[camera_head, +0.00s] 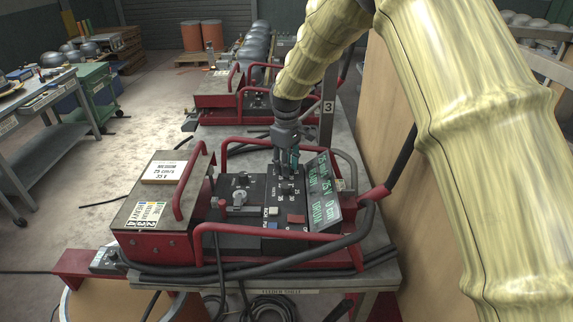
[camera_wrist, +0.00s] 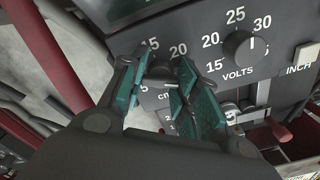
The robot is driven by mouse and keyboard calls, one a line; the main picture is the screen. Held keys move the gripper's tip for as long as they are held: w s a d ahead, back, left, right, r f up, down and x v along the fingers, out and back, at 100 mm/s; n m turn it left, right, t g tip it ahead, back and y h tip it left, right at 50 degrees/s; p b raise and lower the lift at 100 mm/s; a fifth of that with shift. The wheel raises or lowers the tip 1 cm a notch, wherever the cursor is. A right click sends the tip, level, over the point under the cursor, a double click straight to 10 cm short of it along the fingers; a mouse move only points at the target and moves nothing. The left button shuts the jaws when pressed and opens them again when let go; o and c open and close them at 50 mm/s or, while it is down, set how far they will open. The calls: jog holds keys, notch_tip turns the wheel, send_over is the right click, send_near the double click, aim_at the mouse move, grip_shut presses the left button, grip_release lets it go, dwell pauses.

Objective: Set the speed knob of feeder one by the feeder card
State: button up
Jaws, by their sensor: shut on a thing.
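A feeder (camera_head: 160,210) with red tube handles and a black control panel stands on a grey table. My gripper (camera_head: 289,165) reaches down to the panel beside the lit display (camera_head: 322,190). In the wrist view my gripper (camera_wrist: 168,90) is shut on a dark knob (camera_wrist: 160,76), mostly hidden between the teal fingertips. The dial around it shows 5, 15 and 20, with "cm" partly covered below, so it looks like the speed knob; its pointer is hard to tell. The volts knob (camera_wrist: 243,48) is just right of it. A white card (camera_head: 164,173) lies on the feeder's lid, its print too small to read.
A switch labelled INCH (camera_wrist: 304,56) is right of the volts knob. Red handle bars (camera_head: 280,235) and thick black cables (camera_head: 250,264) run around the panel. A post marked 3 (camera_head: 328,107) and another red machine (camera_head: 222,92) stand behind. A wooden panel (camera_head: 385,130) is at the right.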

jog(key=shift+w+r, duration=0.25)
jog(key=shift+r, duration=0.05)
jog(key=o, duration=0.8)
jog(key=shift+o, duration=0.4)
jog(key=shift+s+f, duration=0.1)
jog(key=shift+f, duration=0.05)
notch_tip(320, 180, up, 12)
